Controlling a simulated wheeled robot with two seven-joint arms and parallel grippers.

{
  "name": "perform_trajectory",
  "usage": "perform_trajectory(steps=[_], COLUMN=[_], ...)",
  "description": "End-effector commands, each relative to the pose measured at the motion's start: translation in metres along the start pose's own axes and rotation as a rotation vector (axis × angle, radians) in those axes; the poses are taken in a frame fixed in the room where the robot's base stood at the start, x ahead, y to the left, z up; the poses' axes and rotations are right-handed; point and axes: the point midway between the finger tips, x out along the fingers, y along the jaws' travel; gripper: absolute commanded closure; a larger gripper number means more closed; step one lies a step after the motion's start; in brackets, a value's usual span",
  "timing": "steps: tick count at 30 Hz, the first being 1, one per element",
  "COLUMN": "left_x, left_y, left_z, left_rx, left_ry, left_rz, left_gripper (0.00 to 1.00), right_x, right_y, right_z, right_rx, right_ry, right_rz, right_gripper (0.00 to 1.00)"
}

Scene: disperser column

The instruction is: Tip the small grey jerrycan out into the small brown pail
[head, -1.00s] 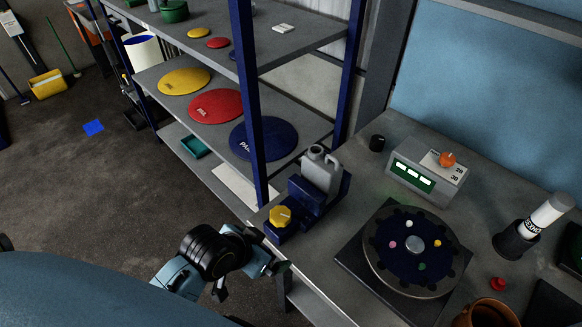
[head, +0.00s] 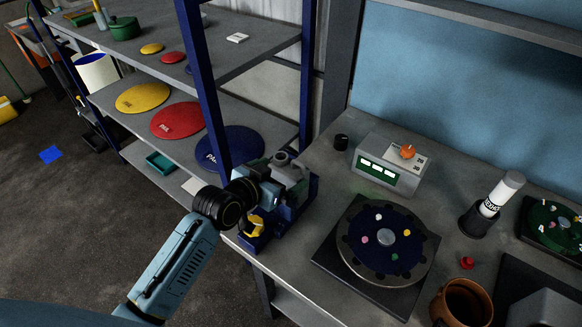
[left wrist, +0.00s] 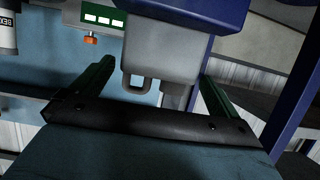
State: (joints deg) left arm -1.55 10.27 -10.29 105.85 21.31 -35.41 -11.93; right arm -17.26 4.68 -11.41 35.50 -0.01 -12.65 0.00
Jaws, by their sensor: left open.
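The small grey jerrycan (head: 288,168) stands in a dark blue stand (head: 296,205) on the bench's left side, partly hidden by my left gripper (head: 278,190). In the left wrist view the jerrycan (left wrist: 152,58) shows upside down, its handle loop toward the gripper. The open fingers of my left gripper (left wrist: 155,85) lie on either side of it with gaps; I see no grip on it. The small brown pail (head: 462,303) stands at the bench's near edge, lower right. Its contents are hard to make out. My right gripper is not in view.
A round dark turntable (head: 386,240) with coloured pegs lies between stand and pail. A grey scale (head: 388,165) stands behind it, a white bottle in a black holder (head: 490,208) to the right. A blue shelf post (head: 205,85) rises close left of the gripper.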

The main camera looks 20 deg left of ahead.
Motion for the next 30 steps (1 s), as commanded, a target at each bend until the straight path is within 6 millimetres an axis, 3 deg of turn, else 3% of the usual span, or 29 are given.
perform_trajectory(steps=[3, 10, 24, 30], left_x=[0.022, 0.051, 0.06, 0.06], left_y=[0.0, 0.0, 0.001, 0.0], left_z=[-0.001, 0.0, 0.0, 0.0], left_rx=[-0.001, 0.0, 0.0, 0.0], left_ry=[0.0, 0.0, 0.0, -0.001], left_rz=[0.0, 0.0, 0.0, 0.0], left_gripper=[0.0, 0.0, 0.0, 0.26], right_x=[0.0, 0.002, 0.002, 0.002], right_y=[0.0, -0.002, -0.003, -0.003], right_z=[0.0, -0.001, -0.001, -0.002], right_rx=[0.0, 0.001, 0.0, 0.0], right_ry=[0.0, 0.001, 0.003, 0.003], right_rz=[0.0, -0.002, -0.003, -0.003], right_gripper=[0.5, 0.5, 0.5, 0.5])
